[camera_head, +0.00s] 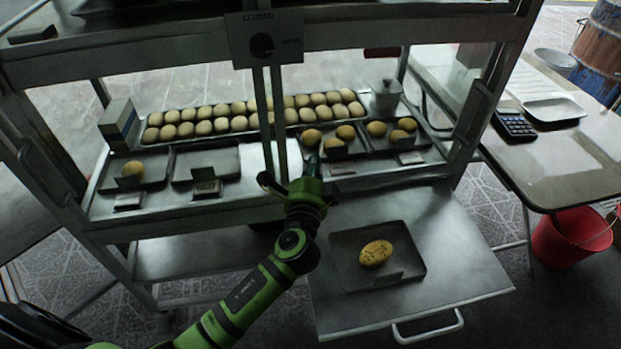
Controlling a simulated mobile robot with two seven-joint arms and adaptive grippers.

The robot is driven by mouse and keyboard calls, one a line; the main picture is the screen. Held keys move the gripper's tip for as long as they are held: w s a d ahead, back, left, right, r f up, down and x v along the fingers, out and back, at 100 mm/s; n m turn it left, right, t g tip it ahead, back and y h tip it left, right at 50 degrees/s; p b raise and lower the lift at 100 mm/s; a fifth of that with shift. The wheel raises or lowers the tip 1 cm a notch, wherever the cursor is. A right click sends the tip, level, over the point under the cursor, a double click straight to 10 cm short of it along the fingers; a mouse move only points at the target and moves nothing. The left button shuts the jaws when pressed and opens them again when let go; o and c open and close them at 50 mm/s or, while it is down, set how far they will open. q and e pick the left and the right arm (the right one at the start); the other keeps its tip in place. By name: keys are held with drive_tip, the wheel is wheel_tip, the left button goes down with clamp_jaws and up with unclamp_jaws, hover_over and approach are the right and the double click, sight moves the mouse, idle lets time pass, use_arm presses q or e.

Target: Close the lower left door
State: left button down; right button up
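A metal food cart stands in front of me. At its lower right, a flat metal panel (462,262) with a bar handle (429,328) sticks out level toward me. A dark tray (345,248) with one yellowish bread roll (376,253) lies on it. At the cart's lower left, a grey level surface (190,257) shows below the shelf; I cannot tell whether it is a door or an inner shelf. My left gripper (312,168) is at the middle of the cart, by the central uprights. Its fingers are small and dark, so their opening is unclear. My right gripper is out of view.
Trays of rolls (250,118) fill the cart's upper shelf. Central uprights (270,125) stand close to my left gripper. A side table (560,150) with a calculator (514,125) stands at right, above a red bucket (571,237). Tiled floor shows at lower left.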

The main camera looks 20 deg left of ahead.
sight(287, 158)
use_arm(q)
drive_tip(key=a, duration=0.1)
drive_tip(key=s+a, duration=0.1)
drive_tip(key=a, duration=0.1)
drive_tip(key=shift+p, duration=0.35)
drive_tip(key=shift+s+a, duration=0.15)
drive_tip(key=shift+s, duration=0.05)
drive_tip(key=shift+a, duration=0.1)
drive_tip(key=shift+s, duration=0.1)
drive_tip(key=shift+s+a, duration=0.3)
drive_tip(key=shift+a, duration=0.25)
drive_tip(key=shift+s+a, duration=0.3)
drive_tip(key=shift+a, duration=0.25)
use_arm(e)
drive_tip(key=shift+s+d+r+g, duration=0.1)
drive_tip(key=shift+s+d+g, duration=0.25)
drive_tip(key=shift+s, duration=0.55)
use_arm(q)
drive_tip(key=shift+w, duration=0.15)
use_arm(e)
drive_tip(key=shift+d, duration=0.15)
